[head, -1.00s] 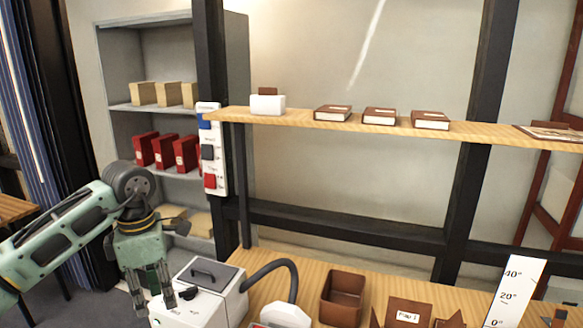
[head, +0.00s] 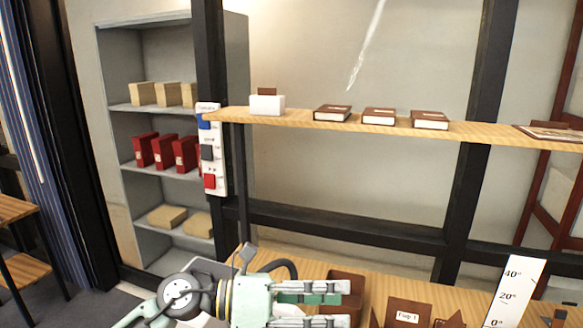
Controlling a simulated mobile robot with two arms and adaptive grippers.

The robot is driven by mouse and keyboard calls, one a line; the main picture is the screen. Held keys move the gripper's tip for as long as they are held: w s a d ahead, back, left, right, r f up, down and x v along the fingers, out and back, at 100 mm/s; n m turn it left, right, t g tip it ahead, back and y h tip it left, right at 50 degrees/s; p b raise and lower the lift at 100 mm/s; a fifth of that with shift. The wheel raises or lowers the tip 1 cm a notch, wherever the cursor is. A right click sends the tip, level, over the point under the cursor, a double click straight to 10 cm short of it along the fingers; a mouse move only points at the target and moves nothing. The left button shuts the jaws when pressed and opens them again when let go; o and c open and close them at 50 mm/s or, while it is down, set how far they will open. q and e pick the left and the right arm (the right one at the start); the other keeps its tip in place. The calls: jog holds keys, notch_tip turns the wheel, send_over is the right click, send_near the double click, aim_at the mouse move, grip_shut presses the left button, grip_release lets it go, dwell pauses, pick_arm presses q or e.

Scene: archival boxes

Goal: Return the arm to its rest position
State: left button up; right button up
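My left gripper (head: 343,303) is at the bottom middle of the head view. Its arm comes in low from the left, and the fingers point right. The two fingers are apart, with no held object visible between them. The gripper is in front of the wooden bench and overlaps the open brown box (head: 347,279) in the picture; I cannot tell whether they touch. My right gripper is not in view.
On the bench (head: 312,270) stand a brown box labelled Fuzp 1 or similar (head: 408,310) and a white scale card (head: 515,290). A wooden shelf (head: 340,126) above holds brown books (head: 380,116). A grey rack (head: 112,150) stands at left. My arm mostly hides the white machine.

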pick_arm(q)
jog(key=w+a+r+n+t+y, duration=0.1)
jog(key=w+a+r+n+t, duration=0.25)
jog(key=n+t, duration=0.6)
jog(key=w+a+r+n+t+y, duration=0.2)
jog(key=a+n+t, duration=0.4)
jog(key=n, duration=0.6)
jog(key=s+a+f+n+g+y, duration=0.1)
jog(key=a+f+n+y, duration=0.6)
jog(key=f+n, duration=0.15)
jog(key=s+a+f+n+y, duration=0.2)
jog(key=a+f+n+y, duration=0.4)
jog(key=f+n, duration=0.3)
jog(key=s+a+f+n+g, duration=0.25)
jog(key=s+f+g, duration=0.35)
jog(key=s+f, duration=0.5)
jog(key=s+a+f+n+g, duration=0.25)
jog(key=s+f+g, duration=0.45)
jog(key=s, duration=0.8)
notch_tip(320, 180, down, 26)
jog(key=s+a+f+g+y, duration=0.1)
jog(key=s+a+f, duration=0.1)
jog(key=s+f, duration=1.6)
jog(key=shift+s+g+b, duration=0.15)
jog(key=shift+g+b, duration=0.2)
jog(key=shift+b, duration=0.05)
